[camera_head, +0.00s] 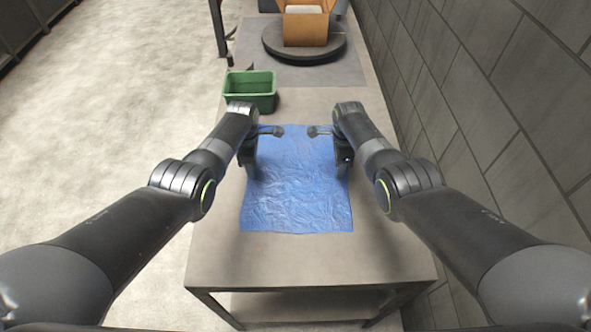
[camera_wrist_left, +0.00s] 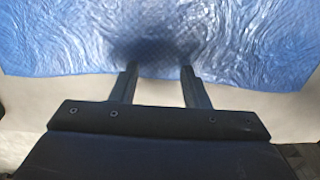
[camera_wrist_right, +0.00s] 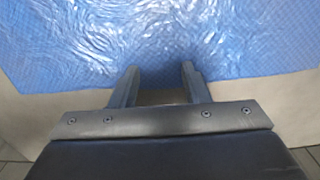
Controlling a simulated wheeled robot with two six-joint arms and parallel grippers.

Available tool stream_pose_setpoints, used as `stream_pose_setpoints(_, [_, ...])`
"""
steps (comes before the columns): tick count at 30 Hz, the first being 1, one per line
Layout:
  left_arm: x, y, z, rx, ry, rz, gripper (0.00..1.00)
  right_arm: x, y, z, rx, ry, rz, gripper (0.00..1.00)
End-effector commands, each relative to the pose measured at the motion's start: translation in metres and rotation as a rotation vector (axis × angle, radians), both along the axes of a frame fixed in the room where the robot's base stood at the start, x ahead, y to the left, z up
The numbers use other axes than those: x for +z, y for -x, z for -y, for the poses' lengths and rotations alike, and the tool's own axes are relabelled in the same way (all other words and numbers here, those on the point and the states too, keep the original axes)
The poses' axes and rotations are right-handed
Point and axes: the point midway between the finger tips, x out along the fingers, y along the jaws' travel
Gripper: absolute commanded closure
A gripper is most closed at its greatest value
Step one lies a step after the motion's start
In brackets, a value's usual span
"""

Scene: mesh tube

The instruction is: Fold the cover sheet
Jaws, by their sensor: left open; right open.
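The blue cover sheet (camera_head: 297,192) lies spread flat and wrinkled on the grey table in the head view. My left gripper (camera_head: 248,168) is over its left side and my right gripper (camera_head: 343,160) is over its right side. In the left wrist view, the open fingers (camera_wrist_left: 160,72) point at the edge of the sheet (camera_wrist_left: 230,40), with a dark shadow on the sheet just ahead of them. In the right wrist view, the open fingers (camera_wrist_right: 158,72) reach the edge of the sheet (camera_wrist_right: 150,35). Both grippers look empty. Contact with the sheet cannot be told.
A green bin (camera_head: 249,91) stands at the table's left edge beyond the sheet. Farther back, an orange-brown box (camera_head: 305,27) sits on a dark round turntable (camera_head: 340,47). A grey tiled wall (camera_head: 480,90) runs along the right. The table's near end (camera_head: 300,262) is clear.

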Motion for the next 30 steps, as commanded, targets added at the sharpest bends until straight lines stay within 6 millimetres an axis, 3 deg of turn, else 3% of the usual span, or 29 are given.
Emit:
stream_pose_setpoints(11, [-0.0029,-0.0001,0.0001,0.000,0.000,0.000,0.60,-0.0030,-0.0001,-0.0001,0.000,0.000,0.000,0.59])
stream_pose_setpoints(30, [-0.0032,0.0006,-0.0003,0.000,0.000,-0.002,1.00,-0.0031,0.0005,0.0002,0.000,0.000,-0.001,1.00])
